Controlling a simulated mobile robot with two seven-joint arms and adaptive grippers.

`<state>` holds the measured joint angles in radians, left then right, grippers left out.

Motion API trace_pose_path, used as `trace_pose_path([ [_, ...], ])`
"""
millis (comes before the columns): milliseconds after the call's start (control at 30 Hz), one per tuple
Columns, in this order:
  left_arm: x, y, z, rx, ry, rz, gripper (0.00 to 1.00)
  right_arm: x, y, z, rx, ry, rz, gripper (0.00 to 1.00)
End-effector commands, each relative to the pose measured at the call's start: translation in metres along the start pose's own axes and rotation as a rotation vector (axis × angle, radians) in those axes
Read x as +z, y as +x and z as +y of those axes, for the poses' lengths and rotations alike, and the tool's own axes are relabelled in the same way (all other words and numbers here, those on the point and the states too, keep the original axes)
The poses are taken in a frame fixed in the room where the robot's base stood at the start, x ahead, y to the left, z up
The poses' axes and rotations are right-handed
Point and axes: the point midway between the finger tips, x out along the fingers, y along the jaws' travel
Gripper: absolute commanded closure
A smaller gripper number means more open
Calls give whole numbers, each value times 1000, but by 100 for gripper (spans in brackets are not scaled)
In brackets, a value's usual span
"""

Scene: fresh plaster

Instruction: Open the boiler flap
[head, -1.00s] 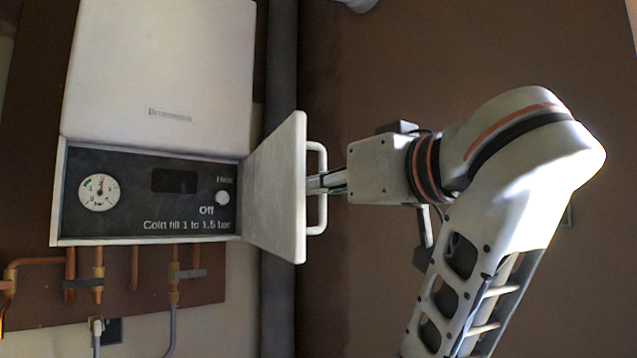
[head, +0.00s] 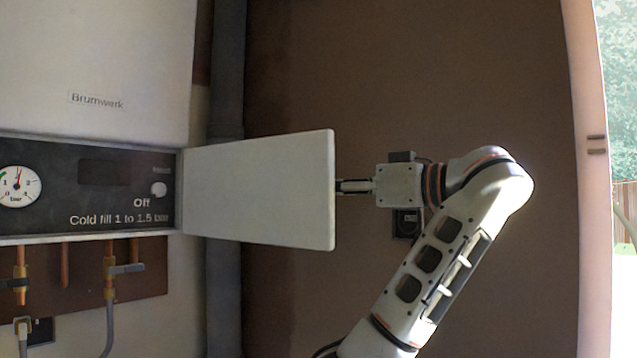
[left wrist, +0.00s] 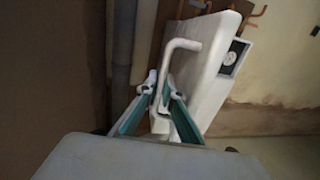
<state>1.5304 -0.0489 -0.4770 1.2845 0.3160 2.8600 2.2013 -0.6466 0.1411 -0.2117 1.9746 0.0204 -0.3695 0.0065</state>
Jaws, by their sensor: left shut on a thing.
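The white boiler (head: 110,60) is on the left in the head view, with its dark control panel (head: 100,190) uncovered. Its flap (head: 258,190) stands swung out to the right from the panel's right edge, well open. My left gripper (head: 345,187) is at the flap's outer edge; the handle is hidden behind the flap there. In the left wrist view the flap (left wrist: 208,72) has a pale bar handle (left wrist: 182,44), and my left gripper (left wrist: 164,92) is shut on the handle with its two fingers around the bar. My right gripper is not in view.
A grey vertical pipe (head: 226,90) runs behind the flap. Copper pipes (head: 108,262) hang below the boiler. A dark socket (head: 407,224) is on the brown wall behind my arm. A bright opening (head: 618,150) is at the far right. The wall area around the flap looks clear.

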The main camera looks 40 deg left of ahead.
Motion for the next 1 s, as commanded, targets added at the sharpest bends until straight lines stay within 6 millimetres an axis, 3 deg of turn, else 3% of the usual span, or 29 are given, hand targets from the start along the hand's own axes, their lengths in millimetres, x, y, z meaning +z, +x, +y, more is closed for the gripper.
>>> trace_pose_path([
  [467,0,0,4,1,-1,1,100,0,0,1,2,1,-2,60],
  [500,0,0,4,1,-1,1,87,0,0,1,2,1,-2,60],
  [800,0,0,4,1,-1,1,87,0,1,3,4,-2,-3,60],
  [1000,0,-18,4,4,1,0,87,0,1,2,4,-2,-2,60],
])
